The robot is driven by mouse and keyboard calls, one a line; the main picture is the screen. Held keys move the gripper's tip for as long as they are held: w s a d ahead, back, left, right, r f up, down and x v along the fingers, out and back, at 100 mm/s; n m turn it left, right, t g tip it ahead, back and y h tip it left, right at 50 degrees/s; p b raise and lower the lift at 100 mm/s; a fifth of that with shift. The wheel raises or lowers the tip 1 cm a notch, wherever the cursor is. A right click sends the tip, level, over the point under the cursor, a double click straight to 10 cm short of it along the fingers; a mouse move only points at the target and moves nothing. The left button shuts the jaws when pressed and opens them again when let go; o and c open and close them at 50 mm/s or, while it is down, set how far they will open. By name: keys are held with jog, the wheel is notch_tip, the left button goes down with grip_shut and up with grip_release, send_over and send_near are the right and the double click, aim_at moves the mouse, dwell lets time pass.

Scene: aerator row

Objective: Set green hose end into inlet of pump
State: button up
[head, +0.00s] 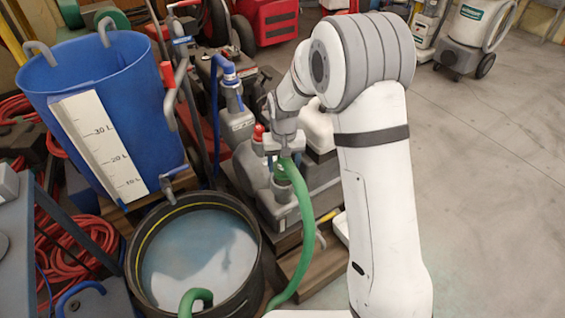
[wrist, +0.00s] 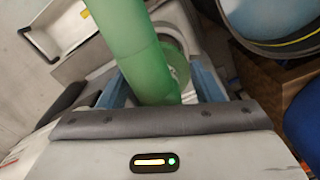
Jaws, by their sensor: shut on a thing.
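The green hose (head: 304,222) rises from the lower middle and bends over at its top, where my gripper (head: 283,158) is shut on its end. In the wrist view, the hose (wrist: 135,45) passes between the blue fingers of my gripper (wrist: 160,88), and a green round rim (wrist: 176,62) shows behind it. The grey pump (head: 273,213) stands just below the gripper. Its upright round inlet (head: 283,191) is directly beneath the hose end. The hose and gripper hide the inlet's mouth, so I cannot tell whether the end is inside or just above it.
A round black tub (head: 135,262) of water stands left of the pump, with a green hose loop over its near rim. A blue graduated bin (head: 130,75) is behind it. A pipe with a blue handle (head: 228,70) rises behind the pump. Open floor (head: 480,190) lies right.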

aim_at(284, 172)
jog(key=shift+f+b, duration=1.1)
jog(key=shift+f, duration=1.1)
jog(key=o, duration=1.2)
jog(key=shift+r, duration=0.15)
notch_tip(284, 172, up, 8)
jog(key=p, duration=0.3)
jog(key=s+d+r+t+p, duration=0.1)
jog(key=s+d+r+p, duration=0.4)
jog(key=r, duration=0.8)
jog(key=s+d+r+m+p, duration=0.1)
jog(key=s+d+r+p, duration=0.4)
jog(key=s+r+p, duration=0.7)
jog(key=s+d+r+t+p, duration=0.1)
jog(key=s+d+r+p, duration=0.4)
jog(key=r, duration=1.1)
jog(key=s+p, duration=0.3)
jog(key=p, duration=0.1)
jog(key=shift+s+d+m+t+p, duration=0.25)
jog(key=shift+d+m+t+p, duration=0.05)
jog(key=shift+d+m+p, duration=0.1)
